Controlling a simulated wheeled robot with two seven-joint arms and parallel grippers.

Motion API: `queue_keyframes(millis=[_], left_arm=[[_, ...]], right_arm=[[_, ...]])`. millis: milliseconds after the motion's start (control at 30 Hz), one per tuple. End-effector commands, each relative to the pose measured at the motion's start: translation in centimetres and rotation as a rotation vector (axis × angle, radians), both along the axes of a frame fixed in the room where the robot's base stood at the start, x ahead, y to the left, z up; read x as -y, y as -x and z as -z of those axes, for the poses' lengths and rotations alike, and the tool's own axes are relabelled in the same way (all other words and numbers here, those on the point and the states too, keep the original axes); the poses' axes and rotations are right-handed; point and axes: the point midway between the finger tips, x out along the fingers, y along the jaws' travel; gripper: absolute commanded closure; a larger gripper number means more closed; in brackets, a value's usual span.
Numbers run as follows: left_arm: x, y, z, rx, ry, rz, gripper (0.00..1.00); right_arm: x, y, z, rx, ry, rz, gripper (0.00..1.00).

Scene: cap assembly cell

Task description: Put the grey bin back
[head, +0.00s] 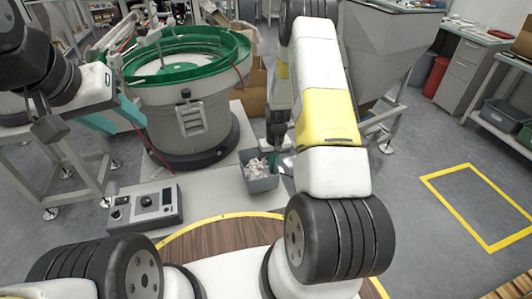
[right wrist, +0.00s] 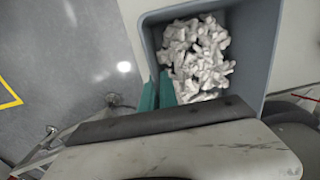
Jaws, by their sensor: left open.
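The grey bin (head: 262,185), filled with white pieces, is near the middle of the head view, in front of the green-rimmed bowl feeder. In the right wrist view the bin (right wrist: 273,40) shows from above, with its left wall running down to my right gripper (right wrist: 159,92). The teal fingers are close together with that wall between them. In the head view my right gripper (head: 283,163) is at the bin's right side, partly hidden by my arm. I cannot tell whether the bin touches the light plate below. My left gripper (head: 118,115) is open and empty, left of the feeder.
The bowl feeder (head: 185,125) stands behind the bin. A control box (head: 145,207) lies to its left. A round wooden table top (head: 215,240) is in front. A yellow square (head: 480,205) marks clear floor at right. A grey hopper (head: 388,45) stands at the back.

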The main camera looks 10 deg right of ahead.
Motion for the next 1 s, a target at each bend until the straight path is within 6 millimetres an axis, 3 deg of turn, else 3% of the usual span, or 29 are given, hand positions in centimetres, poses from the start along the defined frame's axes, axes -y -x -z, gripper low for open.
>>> queue_keyframes(millis=[200,500,867,1000], left_arm=[[0.0,0.0,0.0,0.0,0.0,0.0,0.55],[0.0,0.0,0.0,0.0,0.0,0.0,0.55],[0.0,0.0,0.0,0.0,0.0,0.0,0.55],[0.0,0.0,0.0,0.0,0.0,0.0,0.55]], right_arm=[[1.5,0.2,0.1,0.001,0.0,0.004,1.0],[1.2,0.1,3.5,0.001,0.0,0.0,1.0],[1.2,0.1,3.9,0.0,0.0,0.0,1.0],[1.2,0.2,3.9,0.0,0.0,0.0,0.75]])
